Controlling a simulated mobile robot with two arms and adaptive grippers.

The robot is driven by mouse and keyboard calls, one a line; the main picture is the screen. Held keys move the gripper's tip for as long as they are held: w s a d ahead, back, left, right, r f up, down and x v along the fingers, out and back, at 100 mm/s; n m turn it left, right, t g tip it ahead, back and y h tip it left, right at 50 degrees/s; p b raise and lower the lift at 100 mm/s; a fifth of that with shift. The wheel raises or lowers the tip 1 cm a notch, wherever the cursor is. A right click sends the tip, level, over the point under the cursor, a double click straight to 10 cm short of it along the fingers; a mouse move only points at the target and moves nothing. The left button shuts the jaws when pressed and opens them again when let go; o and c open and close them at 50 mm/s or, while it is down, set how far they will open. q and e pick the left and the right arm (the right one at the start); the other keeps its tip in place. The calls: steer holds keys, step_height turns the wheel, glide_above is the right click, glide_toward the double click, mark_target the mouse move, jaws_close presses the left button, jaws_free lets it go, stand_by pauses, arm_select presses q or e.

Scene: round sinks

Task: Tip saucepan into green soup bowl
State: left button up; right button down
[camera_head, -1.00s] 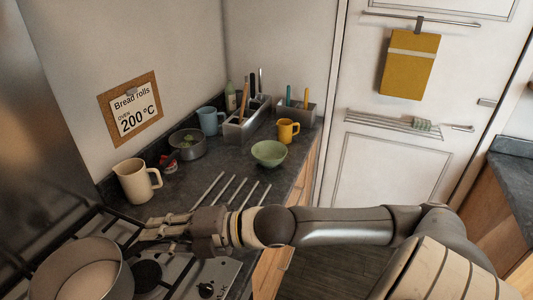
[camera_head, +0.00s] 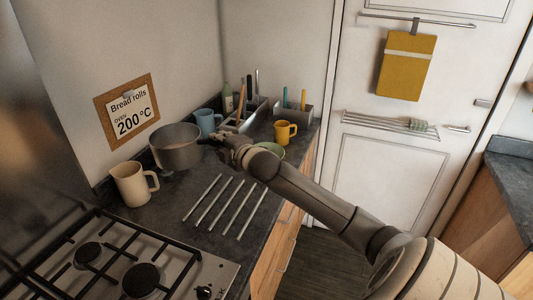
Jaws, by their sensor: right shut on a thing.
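The grey saucepan (camera_head: 177,156) is in the air above the counter, behind the cream jug, and looks roughly upright. My right gripper (camera_head: 217,143) is shut on the saucepan's handle, to the right of the pan. The green soup bowl (camera_head: 274,149) stands on the counter to the right of the saucepan. My right gripper and wrist hide much of the bowl. What the saucepan holds is hard to make out. My left gripper is not in view.
The cream jug (camera_head: 133,184) stands close in front of the saucepan. A yellow mug (camera_head: 285,131) stands behind the bowl, and a blue mug (camera_head: 207,121) is behind the saucepan. Metal bars (camera_head: 220,205) lie on the counter. The hob (camera_head: 115,265) is at the lower left.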

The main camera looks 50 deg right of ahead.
steer(key=d+f+m+g+h, duration=0.1)
steer(key=d+f+m+h, duration=0.1)
steer(key=d, duration=0.5)
steer(key=s+d+f+m+g+h, duration=0.1)
steer(key=d+f+m+g+h, duration=0.1)
steer(key=d+f, duration=0.5)
steer(key=shift+d+f+m+h, duration=0.2)
steer(key=shift+d+m+h, duration=0.2)
steer(key=shift+m+h, duration=0.7)
steer(key=shift+n+h, duration=0.3)
steer(key=shift+s+d, duration=0.1)
steer(key=shift+s, duration=0.05)
steer(key=shift+s+d+f+m+t+y, duration=0.1)
steer(key=shift+s+d+f+m+y, duration=0.25)
steer(key=shift+d+m, duration=0.4)
steer(key=shift+s+d+f+m+t+y, duration=0.1)
steer(key=shift+s+d+m+y, duration=0.1)
steer(key=shift+s+d+m, duration=0.4)
steer(key=shift+s+d+f+m+t+y, duration=0.1)
steer(key=shift+s+d+f+m+y, duration=0.15)
steer(key=shift+d+m, duration=0.6)
